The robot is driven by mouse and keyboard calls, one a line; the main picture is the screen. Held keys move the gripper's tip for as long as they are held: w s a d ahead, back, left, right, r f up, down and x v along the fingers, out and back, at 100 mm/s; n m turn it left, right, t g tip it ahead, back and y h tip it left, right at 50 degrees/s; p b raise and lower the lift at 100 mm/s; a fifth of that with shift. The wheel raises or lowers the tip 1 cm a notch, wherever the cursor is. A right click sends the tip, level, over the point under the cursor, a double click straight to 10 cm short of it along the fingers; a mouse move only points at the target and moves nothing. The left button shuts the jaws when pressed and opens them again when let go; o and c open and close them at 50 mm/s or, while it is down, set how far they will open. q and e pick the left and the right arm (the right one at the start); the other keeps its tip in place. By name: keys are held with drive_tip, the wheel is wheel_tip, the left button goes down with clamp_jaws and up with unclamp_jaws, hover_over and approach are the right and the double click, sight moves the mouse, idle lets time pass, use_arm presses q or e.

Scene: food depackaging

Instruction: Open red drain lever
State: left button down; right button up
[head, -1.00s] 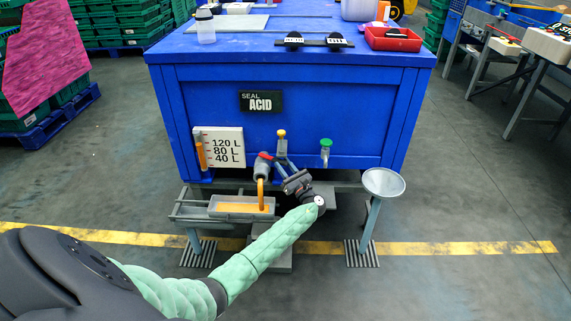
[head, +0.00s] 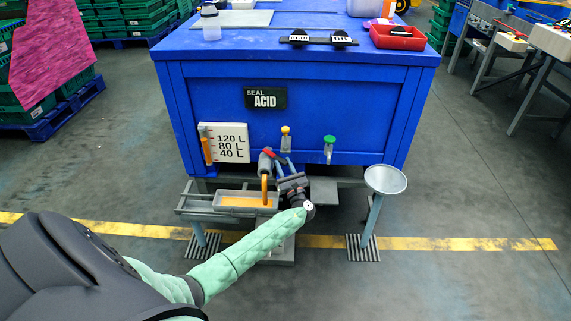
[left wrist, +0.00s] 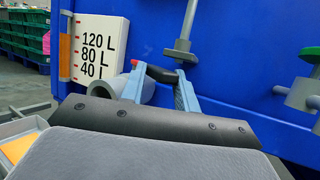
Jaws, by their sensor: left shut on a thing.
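The red drain lever (head: 268,153) sits on the grey drain pipe (head: 265,163) at the front of the blue tank (head: 330,115). My left gripper (head: 280,161) reaches it from the lower right. Orange liquid (head: 264,188) runs from the pipe mouth into a grey tray (head: 219,207) below. The pipe also shows in the left wrist view (left wrist: 108,86). My right gripper is out of view.
A white level gauge (head: 228,149) is left of the pipe. A red bin (head: 398,37) is on the tank top.

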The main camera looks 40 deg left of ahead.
use_arm(q)
drive_tip(key=s+m+t+h, duration=0.1)
drive_tip(key=m+t+h, duration=0.1)
drive_tip(key=s+a+m+t+h, duration=0.1)
drive_tip(key=s+t+h, duration=0.1)
drive_tip(key=t+h, duration=0.1)
drive_tip(key=s+a+m+t+h, duration=0.1)
drive_tip(key=m+t+h, duration=0.1)
drive_tip(key=shift+s+a+r+m+t+h+b, duration=0.2)
drive_tip(key=shift+s+a+m+t+h+b, duration=0.1)
drive_tip(key=shift+t+h+b, duration=0.1)
idle(0.3)
drive_tip(key=c, duration=1.1)
unclamp_jaws()
drive_tip(key=shift+f, duration=0.1)
drive_tip(key=shift+s+d+f, duration=0.1)
